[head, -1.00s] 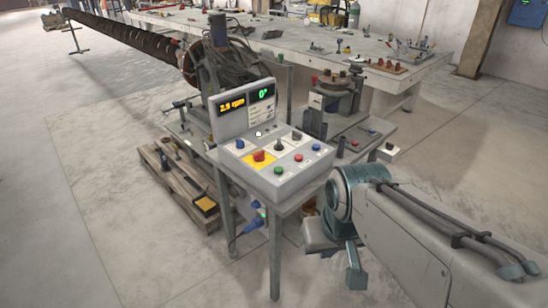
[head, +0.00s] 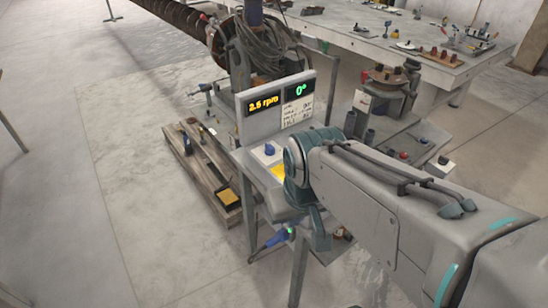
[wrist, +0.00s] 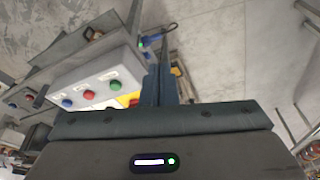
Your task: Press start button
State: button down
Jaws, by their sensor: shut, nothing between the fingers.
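The control box (head: 262,165) stands on a metal stand in the head view. My arm covers most of its sloped face, leaving a blue knob (head: 269,150) and part of a yellow patch (head: 278,171) visible. In the wrist view, the box (wrist: 95,68) shows a green button (wrist: 116,85), a red button (wrist: 89,95) and a blue button (wrist: 66,103). Their labels are too small to read. My gripper (wrist: 163,72) is shut and empty, to the right of the green button in that view. Contact with the box cannot be told. The gripper is hidden in the head view.
A display panel (head: 279,105) rises behind the box and reads 2.5 rpm and 0°. A wooden pallet (head: 205,175) lies left of the stand. A long auger (head: 178,15) and a cluttered table (head: 350,32) stand behind. Open floor lies at left.

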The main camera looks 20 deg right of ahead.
jog(key=shift+w, duration=0.1)
jog(key=shift+d, duration=0.1)
jog(key=w+d+f+m+t+y+p, duration=0.1)
jog(key=w+d+m+y, duration=0.1)
jog(key=w+m, duration=0.35)
jog(key=w+d+f+m+y, duration=0.1)
jog(key=w+m+y, duration=0.2)
jog(key=w+m, duration=0.25)
jog(key=w+d+f+m+t, duration=0.1)
jog(key=w+d+m+t, duration=0.2)
jog(key=w+d+m, duration=0.4)
jog(key=d+m, duration=0.2)
jog(key=d, duration=0.2)
jog(key=shift+d+f+m+t, duration=0.25)
jog(key=shift+f+m+t, duration=0.1)
jog(key=shift+m+t, duration=0.05)
jog(key=shift+w+f, duration=0.1)
